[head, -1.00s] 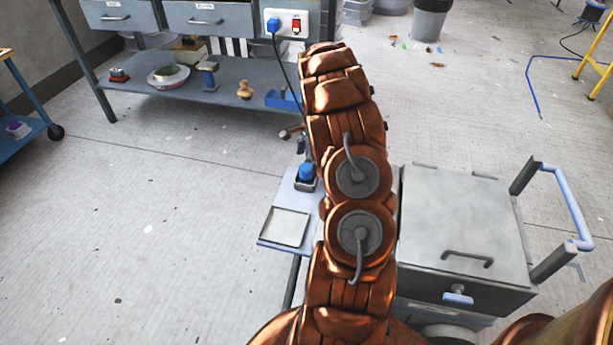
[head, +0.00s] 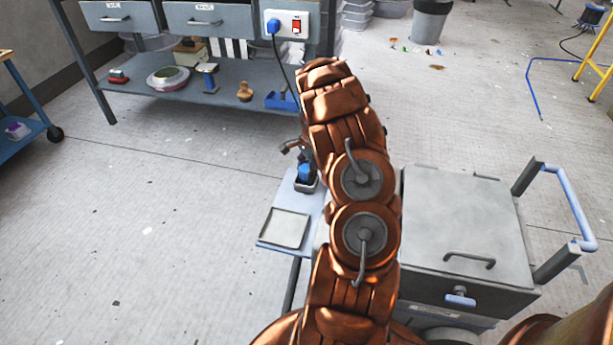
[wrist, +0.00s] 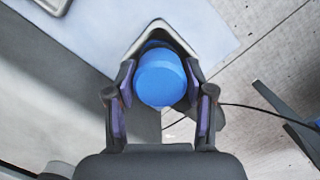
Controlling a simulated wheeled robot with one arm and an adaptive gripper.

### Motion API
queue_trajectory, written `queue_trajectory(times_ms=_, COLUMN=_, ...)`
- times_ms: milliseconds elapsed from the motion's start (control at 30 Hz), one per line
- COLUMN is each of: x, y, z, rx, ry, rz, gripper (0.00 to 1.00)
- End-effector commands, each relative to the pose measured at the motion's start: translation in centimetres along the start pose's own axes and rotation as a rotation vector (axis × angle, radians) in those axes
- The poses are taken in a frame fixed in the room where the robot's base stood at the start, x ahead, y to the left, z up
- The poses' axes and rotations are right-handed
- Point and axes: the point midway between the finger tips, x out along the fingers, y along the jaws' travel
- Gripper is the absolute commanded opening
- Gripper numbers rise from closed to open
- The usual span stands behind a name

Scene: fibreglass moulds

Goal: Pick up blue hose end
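The blue hose end (head: 304,173) is a short blue cylinder standing in a small dark holder (head: 305,187) on the cart's side shelf. In the wrist view the blue hose end (wrist: 161,78) fills the middle, with the holder's pale pointed rim behind it. My gripper (wrist: 160,80) is open, one purple-padded finger on each side of the blue end. Narrow gaps seem to show between pads and cylinder; I cannot tell whether either touches. In the head view my arm hides most of my gripper (head: 291,147), which shows just above the blue end.
A shallow grey tray (head: 285,228) lies on the side shelf (head: 262,240). The grey cart (head: 465,222) with a blue handle stands right of my arm. A workbench (head: 150,98) with a power socket and cable is behind.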

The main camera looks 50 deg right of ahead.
Motion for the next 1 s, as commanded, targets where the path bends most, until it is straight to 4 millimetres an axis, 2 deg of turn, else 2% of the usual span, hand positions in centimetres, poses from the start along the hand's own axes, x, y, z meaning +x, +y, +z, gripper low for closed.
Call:
queue_trajectory(times_ms=33, x=0.0, y=0.0, z=0.0, rx=0.000, ry=0.000, rz=0.000, gripper=0.45)
queue_trajectory(times_ms=333, x=0.0, y=0.0, z=0.0, rx=0.000, ry=0.000, rz=0.000, gripper=0.14)
queue_trajectory(times_ms=567, x=-0.1, y=0.0, z=0.0, rx=0.000, ry=0.000, rz=0.000, gripper=0.14)
queue_trajectory(times_ms=667, x=-0.8, y=0.0, z=0.1, rx=0.000, ry=0.001, rz=-0.001, gripper=0.14)
queue_trajectory(times_ms=767, x=-2.1, y=-0.1, z=0.3, rx=-0.001, ry=0.002, rz=-0.002, gripper=0.14)
queue_trajectory(times_ms=1000, x=-6.6, y=-0.1, z=1.1, rx=-0.001, ry=0.001, rz=-0.003, gripper=0.14)
